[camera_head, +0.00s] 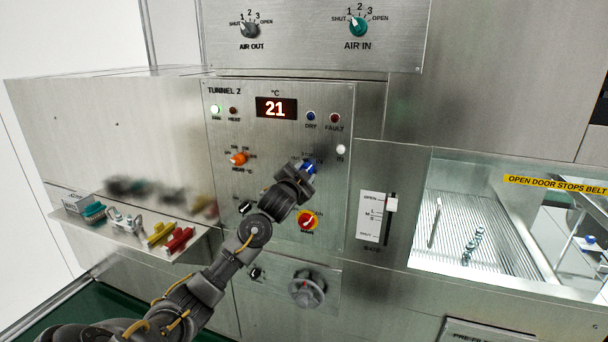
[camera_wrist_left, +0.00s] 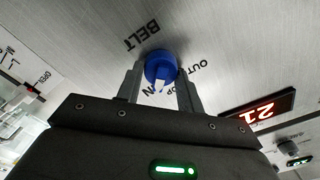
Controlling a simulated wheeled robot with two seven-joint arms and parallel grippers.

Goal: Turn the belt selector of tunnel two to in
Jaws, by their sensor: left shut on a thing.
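The belt selector is a blue knob (camera_head: 309,167) on the steel TUNNEL 2 panel (camera_head: 225,170), partly hidden by my left gripper (camera_head: 302,172) in the head view. In the left wrist view the blue knob (camera_wrist_left: 160,66) sits between the two fingers of my left gripper (camera_wrist_left: 158,82), which is shut on it. A white pointer mark shows on the knob's lower side there. BELT, OUT and other partly hidden lettering surround it; I cannot tell which position the pointer meets. A pale round lamp (camera_head: 341,149) marked IN is right of the knob. My right gripper is out of view.
An orange knob (camera_head: 238,158) is left of the selector and a red-and-yellow switch (camera_head: 308,221) below it. A slider (camera_head: 391,204) is to the right. A shelf (camera_head: 130,236) with coloured parts juts out at left. A large grey dial (camera_head: 307,289) is below.

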